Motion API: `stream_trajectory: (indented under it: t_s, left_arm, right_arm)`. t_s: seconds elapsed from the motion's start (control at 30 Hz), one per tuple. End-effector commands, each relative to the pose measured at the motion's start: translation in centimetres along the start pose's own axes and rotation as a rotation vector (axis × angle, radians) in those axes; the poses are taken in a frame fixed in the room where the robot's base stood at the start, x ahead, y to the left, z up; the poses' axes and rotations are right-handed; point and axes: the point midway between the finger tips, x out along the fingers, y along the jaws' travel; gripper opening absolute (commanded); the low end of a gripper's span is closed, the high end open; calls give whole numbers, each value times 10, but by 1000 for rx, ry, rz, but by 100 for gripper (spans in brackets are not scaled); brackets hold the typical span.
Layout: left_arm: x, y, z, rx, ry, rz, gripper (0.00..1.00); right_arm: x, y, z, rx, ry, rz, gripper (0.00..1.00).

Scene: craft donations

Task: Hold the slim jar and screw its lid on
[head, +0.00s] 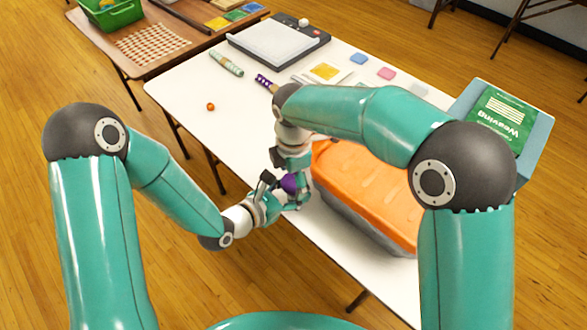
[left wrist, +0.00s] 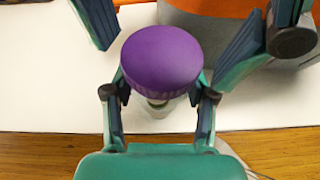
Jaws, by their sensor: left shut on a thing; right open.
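The slim jar (left wrist: 157,106) shows in the left wrist view as a small pale, clear part under the round purple lid (left wrist: 161,57). The lid sits over the jar's top; I cannot tell how far it is turned on. My left gripper (left wrist: 159,92) is shut on the jar, one finger on each side below the lid. In the head view the purple lid (head: 289,183) shows between the grippers, and the jar is mostly hidden. My right gripper (head: 287,179) is open above the jar, its fingers apart on either side of the lid.
An orange-lidded grey box (head: 365,190) stands close right of the grippers on the white table (head: 185,90). A blue box with a green weaving book (head: 500,118) is farther right. A paper trimmer (head: 275,42), a patterned roll (head: 226,63) and an orange bead (head: 210,106) lie farther back.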

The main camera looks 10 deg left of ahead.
Motion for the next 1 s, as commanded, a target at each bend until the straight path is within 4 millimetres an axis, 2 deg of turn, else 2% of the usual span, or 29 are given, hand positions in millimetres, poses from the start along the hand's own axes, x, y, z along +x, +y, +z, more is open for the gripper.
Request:
stream_trajectory:
  t_s: [0.3,0.67,0.7,0.83,1.0]
  left_arm:
    - [0,0,0,0,-1,0,0]
    - [0,0,0,0,-1,0,0]
    - [0,0,0,0,-1,0,0]
    - [0,0,0,1,-1,-1,0]
    - [0,0,0,1,-1,-1,0]
  right_arm:
    - [2,0,0,0,0,0,79]
    - [2,0,0,0,0,0,19]
    - [2,0,0,0,0,1,17]
    - [2,0,0,53,0,1,16]
    - [2,0,0,305,1,1,16]
